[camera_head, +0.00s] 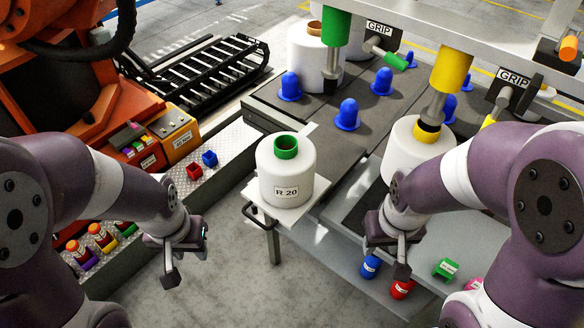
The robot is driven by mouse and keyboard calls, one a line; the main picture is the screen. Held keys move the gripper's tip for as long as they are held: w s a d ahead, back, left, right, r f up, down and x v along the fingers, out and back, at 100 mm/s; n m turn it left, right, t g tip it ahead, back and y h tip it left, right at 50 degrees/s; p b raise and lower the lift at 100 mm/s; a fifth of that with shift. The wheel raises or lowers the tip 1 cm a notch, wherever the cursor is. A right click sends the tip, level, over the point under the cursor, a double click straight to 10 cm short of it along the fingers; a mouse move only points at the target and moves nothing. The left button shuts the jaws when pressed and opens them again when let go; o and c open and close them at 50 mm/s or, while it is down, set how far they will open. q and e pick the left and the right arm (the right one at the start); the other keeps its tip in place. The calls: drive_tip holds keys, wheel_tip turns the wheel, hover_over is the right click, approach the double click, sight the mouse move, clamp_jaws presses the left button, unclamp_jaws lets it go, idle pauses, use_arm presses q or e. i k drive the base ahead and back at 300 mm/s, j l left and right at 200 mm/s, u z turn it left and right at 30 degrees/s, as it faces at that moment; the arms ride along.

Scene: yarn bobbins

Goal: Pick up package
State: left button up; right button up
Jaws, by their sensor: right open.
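A white yarn package (285,175) with a green core and an "R 20" label stands upright on a small white stand (250,187) near the middle of the head view. My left gripper (188,258) is left of the package and lower in the picture, open and empty, apart from it. My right gripper (388,256) is to the right and lower in the picture, open and empty, also apart from the package. Another white package (403,150) stands behind my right arm, under a yellow gripping spindle (449,72), and is partly hidden by the arm.
A grey bench (262,115) with several blue pegs (347,115) lies behind the stand. More white packages (306,62) stand at the back. Small coloured bobbins (370,267) sit on the lower shelf at right. An orange machine (60,120) is at left. Floor shows between my arms.

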sight(286, 162)
drive_tip(key=i+j+z, duration=0.2)
drive_tip(key=j+z, duration=0.25)
drive_tip(key=i+j+z, duration=0.2)
drive_tip(key=z, duration=0.25)
drive_tip(key=j+z, duration=0.85)
drive_tip(key=j, duration=0.15)
drive_tip(key=i, duration=0.05)
